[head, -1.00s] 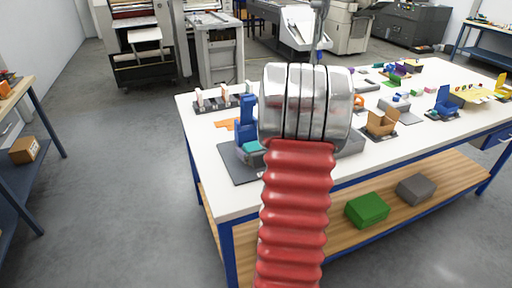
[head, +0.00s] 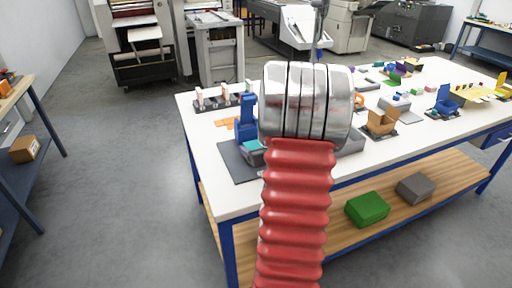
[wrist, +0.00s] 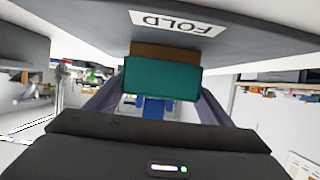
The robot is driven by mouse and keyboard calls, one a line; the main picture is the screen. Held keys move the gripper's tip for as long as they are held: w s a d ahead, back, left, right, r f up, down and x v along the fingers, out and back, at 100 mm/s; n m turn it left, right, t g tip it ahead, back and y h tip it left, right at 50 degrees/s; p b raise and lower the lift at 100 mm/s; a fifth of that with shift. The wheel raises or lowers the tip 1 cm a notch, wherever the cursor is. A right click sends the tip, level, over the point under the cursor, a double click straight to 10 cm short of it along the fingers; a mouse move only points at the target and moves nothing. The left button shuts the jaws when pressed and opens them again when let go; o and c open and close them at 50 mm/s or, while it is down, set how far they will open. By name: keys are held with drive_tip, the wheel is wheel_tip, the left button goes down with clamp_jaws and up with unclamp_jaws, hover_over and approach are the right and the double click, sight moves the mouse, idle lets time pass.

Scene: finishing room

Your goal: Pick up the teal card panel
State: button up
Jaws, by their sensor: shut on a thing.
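The teal card panel (wrist: 162,78) is in the middle of the wrist view, between the two dark fingers of my gripper (wrist: 158,98), which is shut on it. A brown strip (wrist: 165,52) shows just beyond its edge. In the head view a bit of teal (head: 251,145) shows by the blue upright stand (head: 247,122), over a dark grey mat (head: 236,165) at the table's near left corner. My arm hides the gripper and most of the panel there. The mat carries a FOLD label (wrist: 178,22), seen upside down in the wrist view.
The white table (head: 205,135) holds a rack of pale pieces (head: 222,102), an orange piece (head: 226,122), a tan folded box (head: 382,122) and a second blue stand (head: 444,103). Green (head: 367,209) and grey (head: 416,188) boxes sit on the shelf below. Floor at left is clear.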

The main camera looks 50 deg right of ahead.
drive_tip(key=shift+r, duration=0.15)
wheel_tip(320, 180, up, 28)
idle(0.7)
idle(0.5)
drive_tip(key=w+a+f+n+t+y, duration=0.1)
drive_tip(key=w+a+f+n+y, duration=0.1)
drive_tip(key=w+a+f, duration=0.5)
drive_tip(key=w+a+f+n+y, duration=0.1)
drive_tip(key=w+a, duration=0.4)
drive_tip(key=a, duration=0.5)
drive_tip(key=w+a+f+n+t+y, duration=0.1)
drive_tip(key=w+a+f+n+y, duration=0.15)
drive_tip(key=w+a, duration=0.55)
drive_tip(key=a+f, duration=0.5)
drive_tip(key=a, duration=0.3)
drive_tip(key=s+a+f, duration=0.1)
drive_tip(key=a+f, duration=0.4)
drive_tip(key=a, duration=0.3)
drive_tip(key=s+a+f+y, duration=0.1)
drive_tip(key=a+f, duration=0.5)
drive_tip(key=a, duration=0.2)
drive_tip(key=shift+a+n, duration=0.35)
drive_tip(key=shift+a, duration=0.05)
drive_tip(key=shift+r, duration=0.1)
